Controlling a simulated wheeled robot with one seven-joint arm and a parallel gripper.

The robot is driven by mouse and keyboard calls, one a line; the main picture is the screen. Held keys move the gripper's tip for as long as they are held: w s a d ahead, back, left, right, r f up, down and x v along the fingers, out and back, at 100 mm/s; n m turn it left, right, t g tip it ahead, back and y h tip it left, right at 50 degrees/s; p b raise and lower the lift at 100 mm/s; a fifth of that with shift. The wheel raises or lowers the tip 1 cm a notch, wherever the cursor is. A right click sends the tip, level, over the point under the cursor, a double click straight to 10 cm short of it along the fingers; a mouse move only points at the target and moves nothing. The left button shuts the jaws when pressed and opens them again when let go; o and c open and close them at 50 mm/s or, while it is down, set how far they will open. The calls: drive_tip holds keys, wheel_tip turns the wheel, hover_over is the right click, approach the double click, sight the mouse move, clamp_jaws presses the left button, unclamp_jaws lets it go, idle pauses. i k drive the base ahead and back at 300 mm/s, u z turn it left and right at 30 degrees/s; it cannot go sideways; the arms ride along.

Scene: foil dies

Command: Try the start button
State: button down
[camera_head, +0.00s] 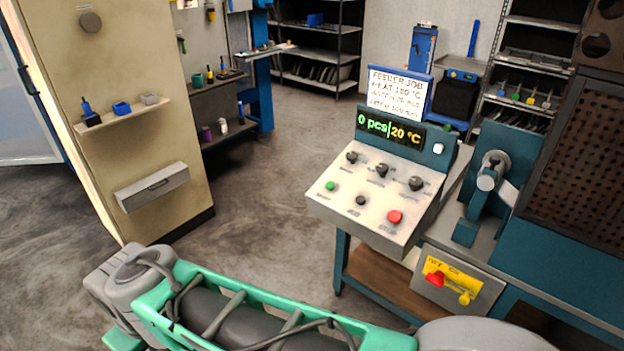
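A sloped control panel (334,210) stands right of centre on a blue-legged bench. A green button (330,185) sits at its lower left; its label is too small to read surely. A black knob or button (361,200) is in the middle, and a red button (395,216) is at the right. Three black knobs (382,170) sit in a row above. The display (390,130) reads "0 pcs | 20 °C". A card (397,93) above it reads "FEEDER JOB", "HEAT 100 °C" and smaller lines. My arm crosses the bottom of the picture; my gripper is not in view.
A grey machine part (487,182) and a dark perforated guard (578,165) stand to the right. A beige cabinet (60,50) is at left. The floor between is clear.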

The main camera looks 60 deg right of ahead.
sight(330, 185)
drive_tip(key=z, duration=0.45)
drive_tip(key=i, duration=0.75)
drive_tip(key=z, duration=1.1)
drive_tip(key=i, duration=0.2)
drive_tip(key=z, duration=0.05)
